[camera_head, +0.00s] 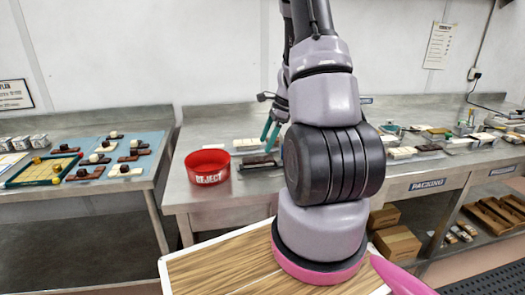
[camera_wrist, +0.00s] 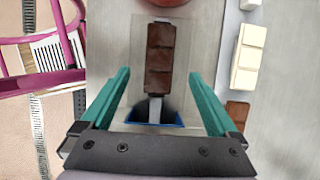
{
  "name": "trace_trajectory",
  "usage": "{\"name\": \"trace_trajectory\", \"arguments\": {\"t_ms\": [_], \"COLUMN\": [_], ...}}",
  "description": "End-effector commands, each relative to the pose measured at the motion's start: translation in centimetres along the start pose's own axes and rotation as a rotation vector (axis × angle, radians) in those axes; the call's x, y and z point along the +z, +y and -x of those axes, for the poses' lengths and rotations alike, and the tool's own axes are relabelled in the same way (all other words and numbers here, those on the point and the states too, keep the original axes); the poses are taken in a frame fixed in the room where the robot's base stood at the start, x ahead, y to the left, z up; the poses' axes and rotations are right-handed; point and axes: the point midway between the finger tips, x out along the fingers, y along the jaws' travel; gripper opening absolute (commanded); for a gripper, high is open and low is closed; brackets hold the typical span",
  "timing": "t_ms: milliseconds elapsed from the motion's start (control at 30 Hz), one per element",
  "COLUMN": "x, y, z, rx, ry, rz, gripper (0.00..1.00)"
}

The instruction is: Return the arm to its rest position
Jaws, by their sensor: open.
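My gripper (camera_head: 270,136) with teal fingers hangs over the steel table, beside my arm's thick links. In the wrist view my gripper (camera_wrist: 159,74) is open, its two fingers spread apart with nothing held between them. Below and between the fingers, a dark brown segmented chocolate bar (camera_wrist: 160,58) lies on a clear sheet or tray, near a dark round shape with a blue edge. Whether the fingers are level with the bar cannot be told. My arm reaches forward and hides part of the table in the head view.
A red REJECT bin (camera_head: 207,167) stands left of my gripper. A white bar (camera_wrist: 248,55) lies to the right in the wrist view. A left table holds a blue mat (camera_head: 150,141) with several chocolates. Cardboard boxes (camera_head: 397,244) sit beneath the packing table (camera_head: 425,184).

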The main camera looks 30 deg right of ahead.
Motion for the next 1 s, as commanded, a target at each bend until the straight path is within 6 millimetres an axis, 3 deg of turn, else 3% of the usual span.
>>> {"name": "trace_trajectory", "arguments": {"t_ms": [100,233,533,633,767,1000], "x": [0.0,0.1,0.1,0.9,4.0,12.0], "y": [-0.1,0.0,0.0,0.2,1.0,5.7], "z": [2.5,4.4,5.7,6.3,8.8,15.2], "rx": [-0.004,-0.002,0.000,-0.008,-0.044,-0.144], "ry": [0.000,-0.001,0.000,0.001,0.013,0.075], "rz": [0.001,0.001,0.001,0.032,0.165,0.576], "gripper": [0.95,0.95,0.95,0.95,0.95,0.95]}}
